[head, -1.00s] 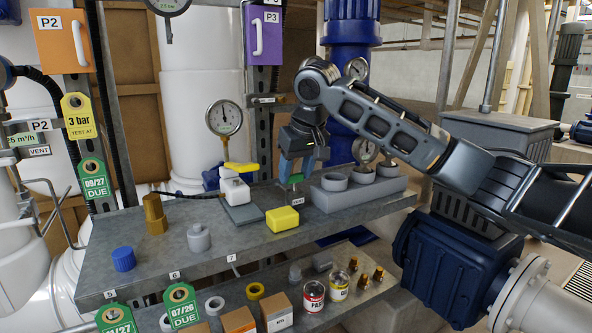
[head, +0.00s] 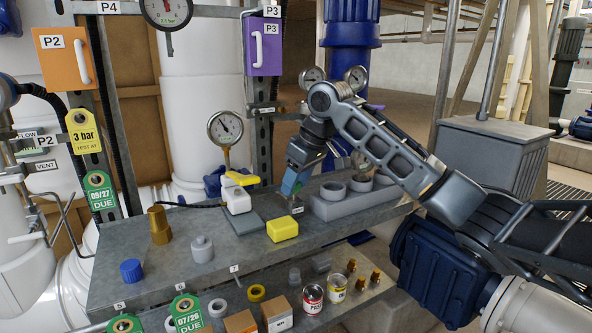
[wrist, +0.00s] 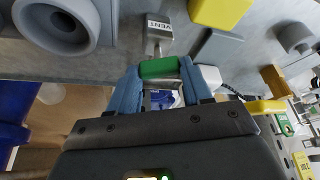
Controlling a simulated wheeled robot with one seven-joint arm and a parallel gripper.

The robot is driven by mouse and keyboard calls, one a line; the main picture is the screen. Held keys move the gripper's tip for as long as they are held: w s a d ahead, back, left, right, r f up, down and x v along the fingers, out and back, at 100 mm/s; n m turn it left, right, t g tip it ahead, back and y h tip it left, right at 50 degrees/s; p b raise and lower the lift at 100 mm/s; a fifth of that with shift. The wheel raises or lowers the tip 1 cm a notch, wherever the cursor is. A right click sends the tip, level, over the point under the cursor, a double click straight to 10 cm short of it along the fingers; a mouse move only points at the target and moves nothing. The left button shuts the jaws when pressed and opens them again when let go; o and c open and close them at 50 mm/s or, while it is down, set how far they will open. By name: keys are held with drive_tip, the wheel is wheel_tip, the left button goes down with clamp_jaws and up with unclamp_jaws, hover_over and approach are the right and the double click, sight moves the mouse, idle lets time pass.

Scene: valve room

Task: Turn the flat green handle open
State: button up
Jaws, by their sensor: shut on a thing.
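The flat green handle (wrist: 158,68) shows between the blue fingers of my gripper (wrist: 159,74) in the wrist view. The fingers are shut on it, one at each end. In the head view only a small bit of green shows beside my gripper (head: 291,187), which hides most of the handle. The handle sits on a grey metal fitting on the bench, with a VENT label (wrist: 159,25) beside it.
A grey block with round sockets (head: 335,207) stands close on the right. A yellow block (head: 284,229) lies in front, and a yellow-handled valve (head: 240,179) stands to the left.

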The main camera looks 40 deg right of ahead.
drive_tip(key=n+y+p, duration=0.1)
drive_tip(key=n+p, duration=0.1)
drive_tip(key=n, duration=0.1)
drive_tip(key=n+g+y+p, duration=0.1)
drive_tip(key=n+p, duration=0.1)
drive_tip(key=n, duration=0.1)
drive_tip(key=shift+w+d+r, duration=0.1)
drive_tip(key=n+g+y, duration=0.1)
drive_tip(key=n, duration=0.2)
drive_tip(key=shift+n+p, duration=0.35)
drive_tip(key=shift+n, duration=0.05)
drive_tip(key=shift+w+d+n+g+y, duration=0.1)
drive_tip(key=shift+n+g+y, duration=0.35)
drive_tip(key=shift+n, duration=1.05)
drive_tip(key=o, duration=1.1)
drive_tip(key=shift+c, duration=0.2)
drive_tip(key=w+v, duration=0.1)
drive_tip(key=v, duration=0.6)
drive_tip(key=shift+s+d+r+p, duration=0.15)
drive_tip(key=shift+s+r+p, duration=0.15)
drive_tip(key=shift+s+p, duration=0.1)
